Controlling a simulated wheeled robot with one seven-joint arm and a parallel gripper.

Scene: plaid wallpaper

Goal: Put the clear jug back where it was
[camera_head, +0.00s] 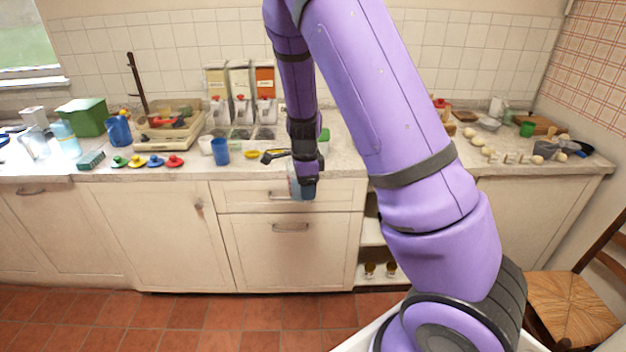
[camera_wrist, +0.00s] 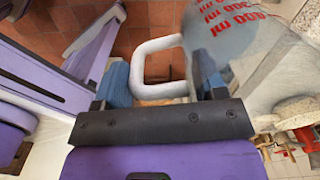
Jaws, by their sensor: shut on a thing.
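The clear jug (camera_wrist: 245,55) with red millilitre markings fills the upper right of the wrist view. Its pale handle (camera_wrist: 160,44) passes between the fingers of my gripper (camera_wrist: 163,80), which is shut on it. In the head view my gripper (camera_head: 303,188) hangs at the counter's front edge, in front of the drawers. The jug is mostly hidden there behind the gripper and arm. Another clear jug-like vessel (camera_head: 36,143) stands at the far left of the counter.
The counter (camera_head: 345,155) holds a blue cup (camera_head: 221,151), a wooden crate (camera_head: 172,140), dispensers (camera_head: 240,90) and a green box (camera_head: 84,116). Several small pale items lie at the right, near a cutting board (camera_head: 530,121). A chair (camera_head: 572,305) stands at the lower right.

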